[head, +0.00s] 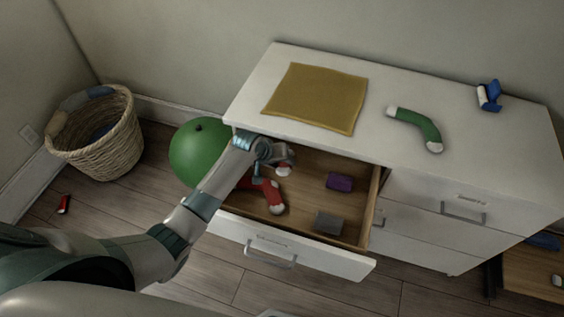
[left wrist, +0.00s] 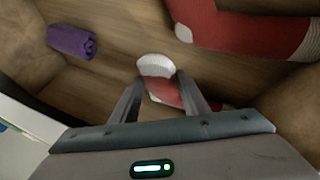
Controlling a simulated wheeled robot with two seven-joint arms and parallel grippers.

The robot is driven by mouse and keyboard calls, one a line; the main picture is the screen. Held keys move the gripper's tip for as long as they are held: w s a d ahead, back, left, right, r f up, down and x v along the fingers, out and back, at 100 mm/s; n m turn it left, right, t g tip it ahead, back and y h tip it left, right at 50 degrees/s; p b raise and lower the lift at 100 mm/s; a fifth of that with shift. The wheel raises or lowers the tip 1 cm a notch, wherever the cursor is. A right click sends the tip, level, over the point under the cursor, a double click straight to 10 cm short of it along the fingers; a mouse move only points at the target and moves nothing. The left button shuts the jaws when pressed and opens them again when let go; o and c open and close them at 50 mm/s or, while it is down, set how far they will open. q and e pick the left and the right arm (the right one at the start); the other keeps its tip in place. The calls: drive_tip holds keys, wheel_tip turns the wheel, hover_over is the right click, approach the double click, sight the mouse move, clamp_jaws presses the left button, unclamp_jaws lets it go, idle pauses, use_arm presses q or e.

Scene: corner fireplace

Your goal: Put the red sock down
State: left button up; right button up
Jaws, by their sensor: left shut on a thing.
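My left gripper (head: 279,170) reaches down into the open top drawer (head: 300,215) of the white dresser. It is shut on a red sock (left wrist: 165,90) with a white end, seen between the fingers in the left wrist view. In the head view only a pale bit of this sock shows by the fingers. Another red sock (head: 267,190) with white patches lies bent on the drawer floor beside the gripper; it also shows in the left wrist view (left wrist: 240,32). Whether the held sock touches the drawer floor is hard to tell.
A purple roll (head: 340,181) and a grey block (head: 328,222) lie in the drawer. On the dresser top are a mustard cloth (head: 317,97), a green sock (head: 418,127) and a blue-white item (head: 489,96). A green ball (head: 198,152) and wicker basket (head: 97,135) stand left.

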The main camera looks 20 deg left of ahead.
use_arm(q)
drive_tip(key=shift+f, duration=0.15)
use_arm(e)
drive_tip(key=shift+w, duration=0.2)
use_arm(q)
drive_tip(key=o, duration=1)
drive_tip(key=shift+o, duration=0.5)
use_arm(e)
drive_tip(key=shift+w+r, duration=0.1)
drive_tip(key=shift+w, duration=0.35)
drive_tip(key=shift+s, duration=0.1)
use_arm(q)
drive_tip(key=shift+v, duration=1)
drive_tip(key=v, duration=1)
use_arm(e)
drive_tip(key=shift+w+a, duration=0.15)
drive_tip(key=shift+w, duration=0.1)
